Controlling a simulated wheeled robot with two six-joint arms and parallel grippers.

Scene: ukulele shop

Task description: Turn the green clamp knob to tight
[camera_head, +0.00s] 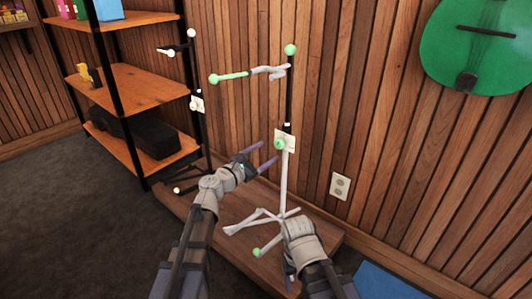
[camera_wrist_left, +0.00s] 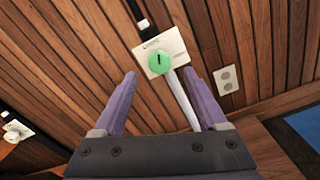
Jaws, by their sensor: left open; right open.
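The green clamp knob (camera_head: 279,143) sits on a white plate on the stand's upright pole (camera_head: 284,182). In the left wrist view the round green knob (camera_wrist_left: 160,63) carries a short dark mark, roughly upright in the picture. The white plate (camera_wrist_left: 172,46) around it has small dark lettering, too small to read. My left gripper (camera_head: 270,151) is open and empty, pointing at the knob. In the left wrist view its purple fingertips (camera_wrist_left: 160,74) lie to either side below the knob, apart from it. My right gripper (camera_head: 290,275) is low by the stand's base, mostly hidden by its wrist.
The stand has a green-tipped arm (camera_head: 230,77) high up and white legs (camera_head: 250,224) on a low wooden platform (camera_head: 180,205). A second stand (camera_head: 197,104) is to the left, before a shelf (camera_head: 130,85). A green ukulele (camera_head: 475,55) hangs on the slatted wall.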

